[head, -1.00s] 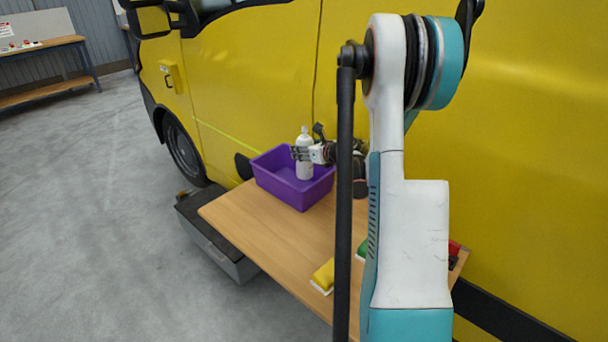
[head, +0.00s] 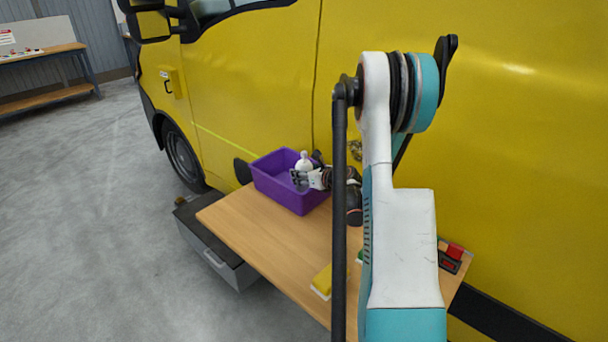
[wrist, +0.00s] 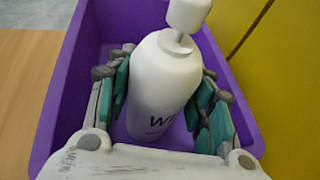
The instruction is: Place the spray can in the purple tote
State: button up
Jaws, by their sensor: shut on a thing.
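The white spray can (head: 304,163) is upright in the right part of the purple tote (head: 278,198), with its lower part down inside the tote walls. In the wrist view the can (wrist: 163,85) fills the middle, and the tote wall (wrist: 68,75) shows around it. My gripper (head: 299,179) is shut on the can, with a finger on each side of its body. The can's base is hidden, so I cannot tell whether it touches the tote floor.
The tote stands at the far end of a wooden table (head: 255,232), close to a yellow van (head: 256,80). A yellow object (head: 322,280) and a red object (head: 455,251) lie on the table. A grey box (head: 222,262) stands on the floor beside it.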

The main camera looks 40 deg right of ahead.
jog(key=o, duration=1.4)
jog(key=shift+f, duration=0.1)
jog(key=shift+o, duration=0.2)
jog(key=p+v, duration=0.2)
jog(key=v, duration=1)
jog(key=shift+p, duration=0.3)
